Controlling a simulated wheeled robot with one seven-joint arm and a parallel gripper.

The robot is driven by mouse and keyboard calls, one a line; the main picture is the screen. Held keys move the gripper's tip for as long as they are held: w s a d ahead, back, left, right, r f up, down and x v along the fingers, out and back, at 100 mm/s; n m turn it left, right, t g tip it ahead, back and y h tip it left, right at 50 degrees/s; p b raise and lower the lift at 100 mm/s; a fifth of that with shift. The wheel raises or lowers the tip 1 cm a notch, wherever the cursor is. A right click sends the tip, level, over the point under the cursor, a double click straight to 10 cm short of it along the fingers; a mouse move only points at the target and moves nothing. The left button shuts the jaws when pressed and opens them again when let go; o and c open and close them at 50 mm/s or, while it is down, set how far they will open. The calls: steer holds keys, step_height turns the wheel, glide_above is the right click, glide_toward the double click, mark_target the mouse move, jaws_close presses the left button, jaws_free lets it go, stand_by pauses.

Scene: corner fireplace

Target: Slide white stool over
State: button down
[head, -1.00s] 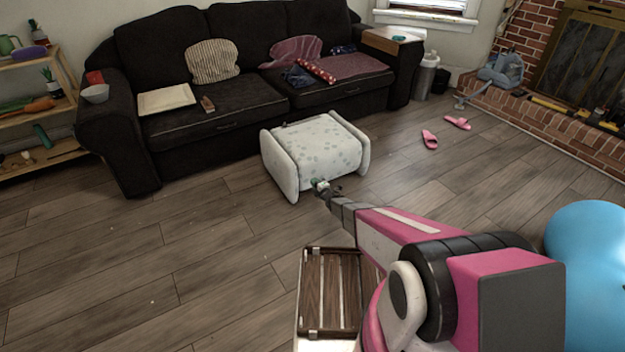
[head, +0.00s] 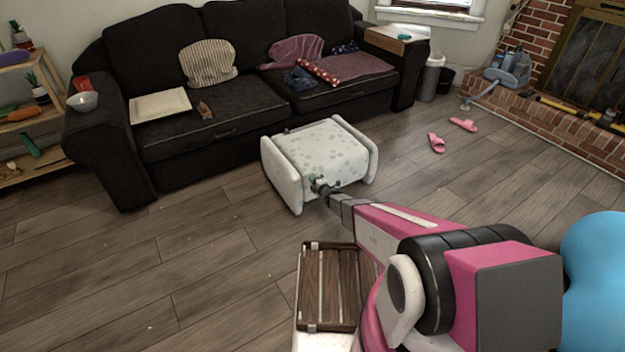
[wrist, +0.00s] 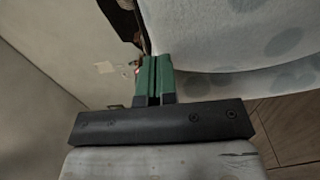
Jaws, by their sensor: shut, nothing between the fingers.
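The white stool (head: 322,150) with grey spots and rounded side panels stands on the wood floor in front of the black sofa. My gripper (head: 318,184) is at the stool's near side, close to its left side panel. In the wrist view my gripper's green fingers (wrist: 154,78) are shut together with nothing between them. The stool's spotted surface (wrist: 240,40) fills the upper right of that view, right beside the fingers. A pale panel (wrist: 160,163) lies below the gripper's dark bar. I cannot tell for certain whether the fingers touch the stool.
The black sofa (head: 215,137) stands close behind the stool. Pink slippers (head: 437,143) lie on the floor to the right, before the brick hearth (head: 560,128). A blue ball (head: 595,270) is at the right edge. Floor at the left front is clear.

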steer(key=w, duration=0.3)
steer(key=shift+w+d, duration=0.2)
steer(key=shift+d, duration=0.15)
steer(key=shift+s, duration=0.1)
